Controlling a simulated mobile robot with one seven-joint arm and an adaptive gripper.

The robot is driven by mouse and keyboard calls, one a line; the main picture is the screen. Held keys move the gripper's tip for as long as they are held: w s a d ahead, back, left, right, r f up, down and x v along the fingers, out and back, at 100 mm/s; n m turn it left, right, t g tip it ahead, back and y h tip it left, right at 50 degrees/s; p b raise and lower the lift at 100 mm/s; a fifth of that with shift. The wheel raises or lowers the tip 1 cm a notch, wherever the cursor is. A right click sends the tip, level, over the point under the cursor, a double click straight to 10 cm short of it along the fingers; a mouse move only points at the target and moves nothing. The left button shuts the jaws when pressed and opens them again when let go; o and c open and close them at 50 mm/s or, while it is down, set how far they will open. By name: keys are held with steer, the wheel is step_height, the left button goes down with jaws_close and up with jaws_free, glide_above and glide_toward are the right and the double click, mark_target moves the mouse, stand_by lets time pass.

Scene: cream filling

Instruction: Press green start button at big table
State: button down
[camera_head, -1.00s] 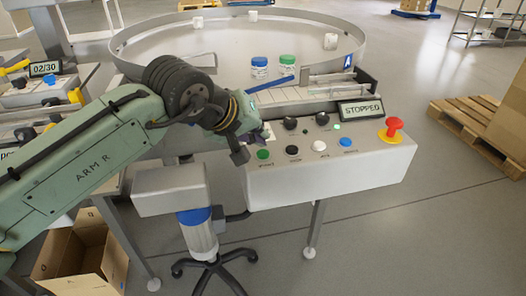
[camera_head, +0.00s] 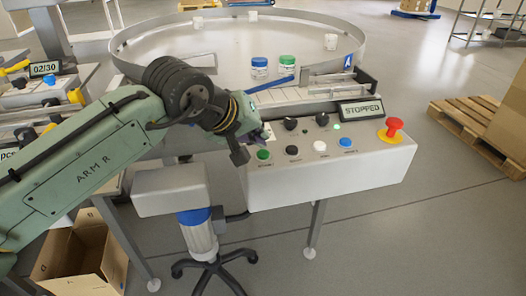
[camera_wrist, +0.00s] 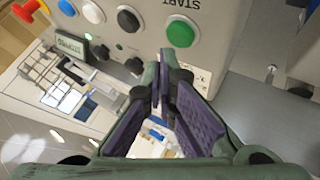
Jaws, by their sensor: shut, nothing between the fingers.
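The green start button (camera_head: 263,154) is at the left end of the control panel's front row. It also shows in the wrist view as a round green button (camera_wrist: 181,34), beside the word START. My gripper (camera_head: 268,137) is shut and empty, just above and behind the button in the head view. In the wrist view my gripper (camera_wrist: 167,78) has its purple-padded fingers pointing up toward the panel, short of the button in the picture. I cannot tell the exact gap. The display (camera_head: 361,109) on the big table's panel (camera_head: 330,172) reads STOPPED.
Black (camera_head: 292,150), white (camera_head: 319,146) and blue (camera_head: 345,143) buttons continue the row. Black knobs sit behind it, and a red mushroom button (camera_head: 394,127) stands at the right. A round turntable (camera_head: 225,60) holding two jars lies behind. A stool-like stand (camera_head: 170,190) is below my arm.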

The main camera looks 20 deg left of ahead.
steer(key=shift+f, duration=0.4)
